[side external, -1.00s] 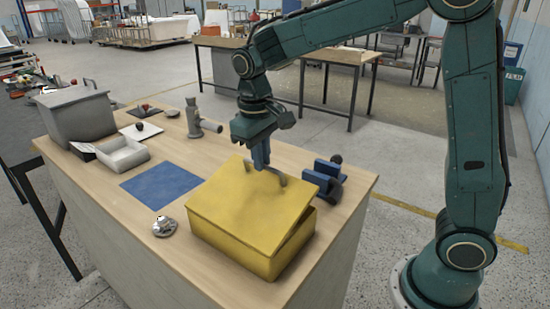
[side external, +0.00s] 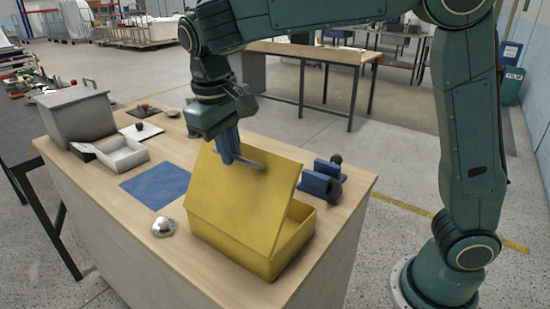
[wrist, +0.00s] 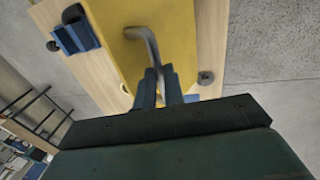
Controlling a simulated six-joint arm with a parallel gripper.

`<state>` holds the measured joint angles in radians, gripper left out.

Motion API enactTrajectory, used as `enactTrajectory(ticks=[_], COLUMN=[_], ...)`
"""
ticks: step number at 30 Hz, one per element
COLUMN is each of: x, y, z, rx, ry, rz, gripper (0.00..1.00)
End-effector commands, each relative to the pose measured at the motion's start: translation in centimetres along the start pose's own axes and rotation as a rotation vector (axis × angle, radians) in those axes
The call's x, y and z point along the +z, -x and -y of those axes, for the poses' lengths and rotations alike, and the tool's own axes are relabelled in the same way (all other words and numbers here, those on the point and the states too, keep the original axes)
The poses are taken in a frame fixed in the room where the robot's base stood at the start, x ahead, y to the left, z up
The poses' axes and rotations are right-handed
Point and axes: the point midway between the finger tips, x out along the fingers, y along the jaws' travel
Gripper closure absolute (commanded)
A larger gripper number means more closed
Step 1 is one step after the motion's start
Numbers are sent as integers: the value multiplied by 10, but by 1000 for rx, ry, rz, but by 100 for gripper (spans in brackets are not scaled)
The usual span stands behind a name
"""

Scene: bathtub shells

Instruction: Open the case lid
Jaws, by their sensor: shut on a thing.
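The yellow case (side external: 235,246) sits near the front of the workbench. Its lid (side external: 243,187) is tilted up partway, with a gap showing along the right side. A grey handle (side external: 247,162) is on the lid's raised edge. My gripper (side external: 228,150) is at that edge, its blue fingers shut on the handle. In the wrist view the grey handle (wrist: 146,36) runs down between the two blue fingers (wrist: 158,86), with the yellow lid (wrist: 112,40) behind it. The inside of the case is mostly hidden by the lid.
A blue clamp-like fixture (side external: 324,180) stands just right of the case. A small silver part (side external: 164,226) lies to its left, near a flat blue mat (side external: 156,186). A white tray (side external: 122,154) and a grey box (side external: 76,118) stand farther left on the bench (side external: 120,222).

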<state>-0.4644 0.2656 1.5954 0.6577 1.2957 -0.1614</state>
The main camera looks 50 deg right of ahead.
Motion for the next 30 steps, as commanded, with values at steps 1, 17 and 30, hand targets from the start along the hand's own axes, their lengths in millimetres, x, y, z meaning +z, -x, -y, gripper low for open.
enactTrajectory(ticks=[1, 17, 30], x=[2, 4, 4], y=[-4, 6, 3], z=[13, 86, 106], rx=[8, 12, 12], ry=[22, 18, 11], rz=[19, 26, 26], gripper=[100, 100, 100])
